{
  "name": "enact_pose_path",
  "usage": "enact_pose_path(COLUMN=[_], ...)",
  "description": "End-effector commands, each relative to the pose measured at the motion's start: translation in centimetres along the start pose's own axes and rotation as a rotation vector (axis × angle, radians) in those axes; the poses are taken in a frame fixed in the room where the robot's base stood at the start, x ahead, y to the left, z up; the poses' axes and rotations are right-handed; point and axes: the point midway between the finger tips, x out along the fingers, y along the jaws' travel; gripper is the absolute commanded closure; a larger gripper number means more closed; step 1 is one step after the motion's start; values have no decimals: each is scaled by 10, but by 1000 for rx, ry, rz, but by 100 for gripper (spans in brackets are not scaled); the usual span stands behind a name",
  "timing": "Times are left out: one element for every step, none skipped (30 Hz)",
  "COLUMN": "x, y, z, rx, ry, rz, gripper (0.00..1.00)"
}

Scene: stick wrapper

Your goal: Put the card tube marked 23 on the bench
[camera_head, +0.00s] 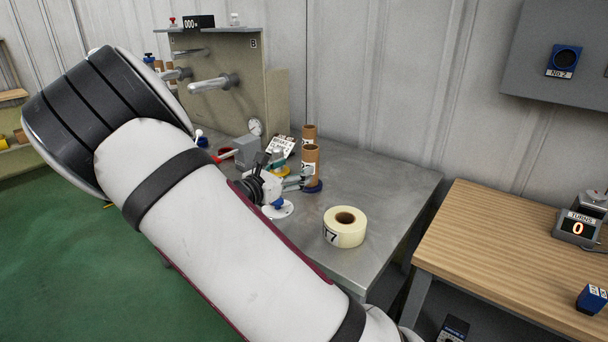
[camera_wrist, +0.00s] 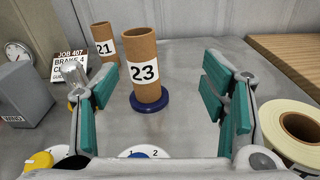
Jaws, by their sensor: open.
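The card tube marked 23 (camera_wrist: 143,72) is brown with a white label and stands upright on a round blue base (camera_wrist: 150,103) in the wrist view. In the head view it is the nearer tube (camera_head: 311,162) on the grey metal table (camera_head: 385,205). My gripper (camera_wrist: 160,85) is open, with teal finger pads on either side of the tube's image and nothing held. The tube appears beyond the fingertips; the exact gap is unclear. In the head view my arm hides part of the gripper (camera_head: 277,187). A wooden-topped bench (camera_head: 500,240) stands at the right.
A tube marked 21 (camera_wrist: 103,48) stands behind and left. A cream tape roll (camera_head: 344,233) lies on the metal table, close to my right finger in the wrist view. The bench holds a counter reading 0 (camera_head: 577,227) and a blue block (camera_head: 591,299); its left part is clear.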

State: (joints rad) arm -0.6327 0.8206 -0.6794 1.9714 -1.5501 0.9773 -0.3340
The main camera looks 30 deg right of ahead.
Motion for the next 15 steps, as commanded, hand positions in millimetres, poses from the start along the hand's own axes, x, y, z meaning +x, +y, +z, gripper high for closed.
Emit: enact_pose_path(x=[-1, -1, -2, -1, -1, 1, 4, 7, 12, 18, 23, 31, 37, 43, 51], y=[10, 15, 20, 22, 24, 26, 26, 27, 27, 27, 27, 28, 28, 28, 30], z=[-6, -7, -9, -10, -10, -10, -10, -10, -10, -9, -9, -9, -9, -8, -8], rx=[-38, -55, -73, -84, -91, -97, -100, -101, -101, -100, -99, -100, -100, -99, -99], ry=[-26, -37, -49, -56, -61, -65, -67, -68, -68, -68, -68, -67, -67, -68, -67], rz=[29, 43, 58, 66, 71, 75, 77, 78, 77, 77, 76, 76, 75, 74, 75], gripper=[34, 34, 34, 34, 34, 34, 34, 34, 34, 34, 34, 34, 34, 34, 34])
